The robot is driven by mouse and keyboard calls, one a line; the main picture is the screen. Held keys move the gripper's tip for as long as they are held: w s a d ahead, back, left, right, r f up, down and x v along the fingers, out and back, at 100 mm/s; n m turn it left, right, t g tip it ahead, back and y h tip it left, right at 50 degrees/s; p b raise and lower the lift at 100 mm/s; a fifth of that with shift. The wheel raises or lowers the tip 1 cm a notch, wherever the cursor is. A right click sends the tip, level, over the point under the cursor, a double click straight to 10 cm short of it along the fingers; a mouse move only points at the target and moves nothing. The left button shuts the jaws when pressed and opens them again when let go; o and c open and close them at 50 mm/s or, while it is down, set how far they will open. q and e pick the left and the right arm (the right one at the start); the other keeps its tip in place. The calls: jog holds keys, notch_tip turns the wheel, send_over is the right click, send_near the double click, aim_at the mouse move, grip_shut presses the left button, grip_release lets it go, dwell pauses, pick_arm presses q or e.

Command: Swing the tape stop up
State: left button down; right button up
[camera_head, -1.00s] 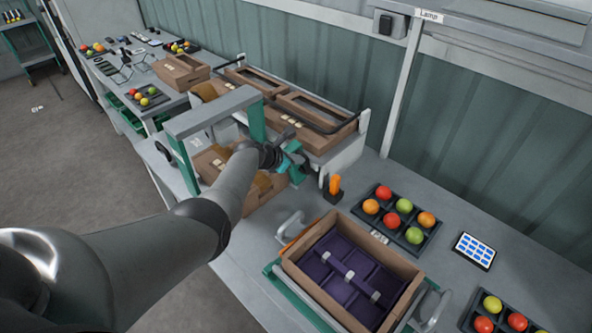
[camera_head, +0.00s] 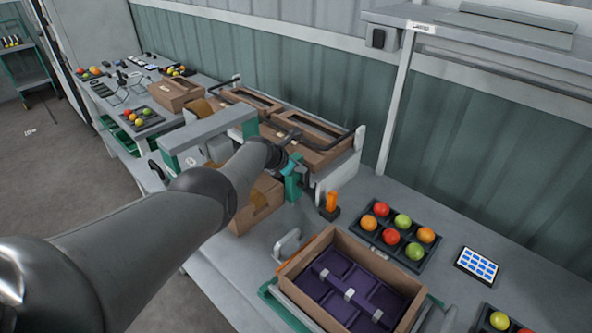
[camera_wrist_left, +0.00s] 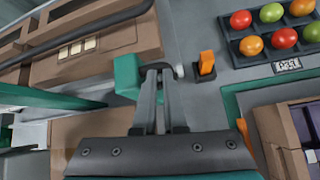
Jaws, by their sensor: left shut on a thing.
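The tape stop appears to be the teal block with a grey bar (camera_wrist_left: 127,77) at the near right end of the carton taping machine (camera_head: 208,131). It also shows in the head view as a small teal piece (camera_head: 293,187). My left gripper (camera_wrist_left: 158,72) reaches over the machine, its fingers closed together on a narrow part beside the teal block. It also shows in the head view (camera_head: 292,168). My wrist and the fingers hide most of the held part. My right gripper is not in view.
A small orange-handled switch (camera_head: 331,202) stands just right of the stop. An open carton (camera_head: 291,274) with purple inserts is at the front. A tomato tray (camera_head: 381,243) and a tablet (camera_head: 477,265) lie right. Closed cartons (camera_head: 325,158) sit behind the machine.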

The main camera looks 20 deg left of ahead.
pick_arm(q)
jog(key=shift+w+d+r+t, duration=0.3)
jog(key=shift+w+d+r, duration=0.4)
jog(key=shift+r, duration=0.15)
jog(key=a+f+p+v, duration=0.1)
jog(key=p+v, duration=0.9)
jog(key=v, duration=0.5)
jog(key=shift+s+a+p, duration=0.2)
jog(key=shift+s+p, duration=0.1)
jog(key=shift+s, duration=0.2)
dwell(0.6)
dwell(0.5)
